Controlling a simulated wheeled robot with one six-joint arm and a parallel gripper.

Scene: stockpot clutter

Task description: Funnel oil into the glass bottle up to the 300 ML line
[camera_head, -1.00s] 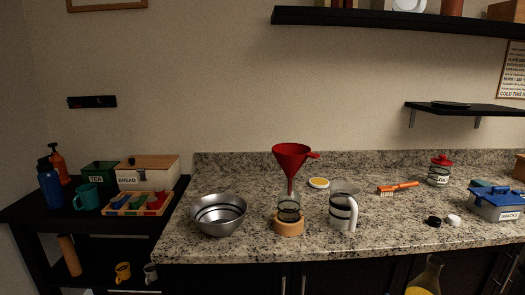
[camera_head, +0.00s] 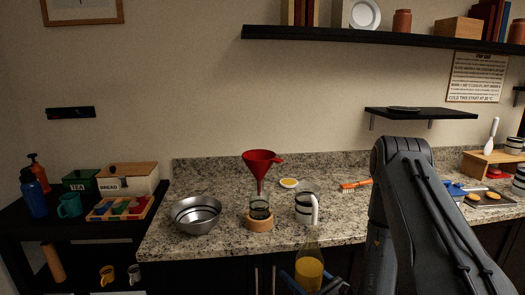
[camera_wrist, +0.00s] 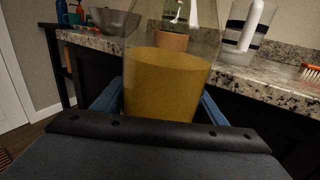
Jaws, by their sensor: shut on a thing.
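My gripper (camera_wrist: 165,100) is shut on a clear bottle of yellow oil (camera_head: 309,270), held upright in front of the counter edge. The oil bottle (camera_wrist: 170,85) fills the middle of the wrist view. On the counter, the red funnel (camera_head: 260,158) sits with its stem in the glass bottle (camera_head: 260,207), which stands in a round wooden holder (camera_head: 259,223). The glass bottle shows dark bands; its 300 ML line is too small to read. The oil bottle is apart from the funnel, nearer to me and lower right of it.
A clear jug with a white handle (camera_head: 305,208) stands just right of the glass bottle. A steel bowl (camera_head: 195,215) stands to the left. A small yellow-topped dish (camera_head: 289,183) and an orange brush (camera_head: 356,185) lie behind.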

